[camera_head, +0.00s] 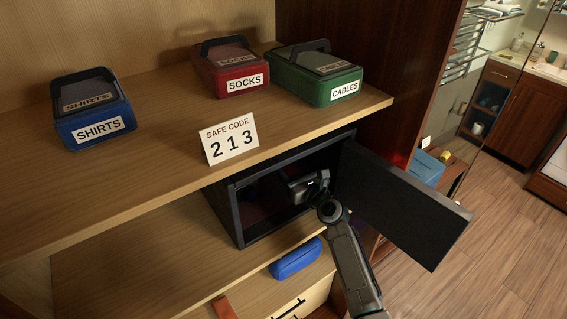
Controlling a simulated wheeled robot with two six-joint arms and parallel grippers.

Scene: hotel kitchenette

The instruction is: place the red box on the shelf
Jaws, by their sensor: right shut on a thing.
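The red box (228,72), labelled SOCKS and with a dark handle, stands upright on the upper wooden shelf (180,160), between the blue and green boxes. My right gripper (306,188) is well below and to the right of it, at the mouth of the open dark safe (241,213). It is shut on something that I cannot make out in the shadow. The safe's inside is dark, with a dim reddish patch at its left. My left gripper is not in view.
A blue SHIRTS box (92,118), a green CABLES box (316,78) and a safe code card (230,139) reading 213 stand on the upper shelf. The safe door (400,205) hangs open to the right of my gripper. A blue case (296,259) lies below the safe.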

